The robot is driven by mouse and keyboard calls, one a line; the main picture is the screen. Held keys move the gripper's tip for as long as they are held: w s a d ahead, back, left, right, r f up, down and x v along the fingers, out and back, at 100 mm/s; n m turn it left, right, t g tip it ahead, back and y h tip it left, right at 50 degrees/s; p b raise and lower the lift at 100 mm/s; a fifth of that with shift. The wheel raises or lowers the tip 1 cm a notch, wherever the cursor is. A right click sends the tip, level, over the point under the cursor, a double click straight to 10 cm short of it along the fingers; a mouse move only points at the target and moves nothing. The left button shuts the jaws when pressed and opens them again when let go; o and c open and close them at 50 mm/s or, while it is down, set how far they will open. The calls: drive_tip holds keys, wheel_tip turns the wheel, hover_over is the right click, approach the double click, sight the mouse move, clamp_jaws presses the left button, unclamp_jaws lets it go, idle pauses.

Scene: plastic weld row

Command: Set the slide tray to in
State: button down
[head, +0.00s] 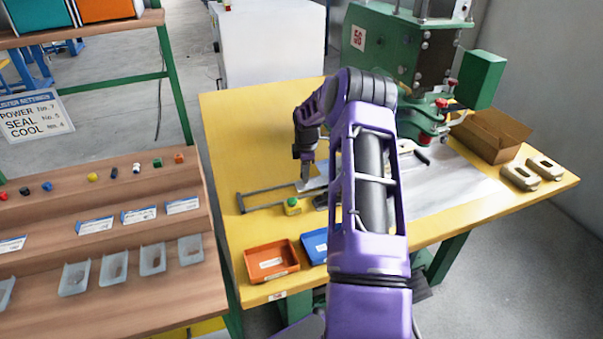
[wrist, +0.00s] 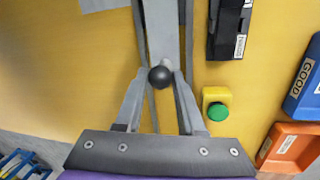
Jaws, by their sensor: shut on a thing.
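The slide tray (wrist: 162,32) is a grey metal strip with a round black knob (wrist: 160,77) at its near end in the wrist view. My gripper (wrist: 159,80) has its two fingers closed on either side of the knob. In the head view my gripper (head: 306,172) points down over the grey rails (head: 265,195) on the yellow table. The knob is too small to make out there. My arm hides much of the tray and its far end towards the green machine (head: 395,45), so I cannot tell how far in it sits.
A yellow box with a green button (head: 292,207) stands beside the rails. An orange bin (head: 271,262) and a blue bin (head: 314,246) lie at the table's near edge. A cardboard box (head: 490,138) is at the right. The table's back left is clear.

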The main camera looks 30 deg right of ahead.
drive_tip(key=c, duration=0.5)
unclamp_jaws()
drive_tip(key=shift+r, duration=0.1)
drive_tip(key=s+r, duration=0.1)
drive_tip(key=r, duration=0.4)
drive_tip(key=s+a+r, duration=0.1)
drive_tip(key=r, duration=0.5)
drive_tip(key=s+r+p, duration=0.1)
drive_tip(key=r, duration=0.5)
drive_tip(key=shift+a, duration=0.15)
drive_tip(key=shift+f, duration=0.15)
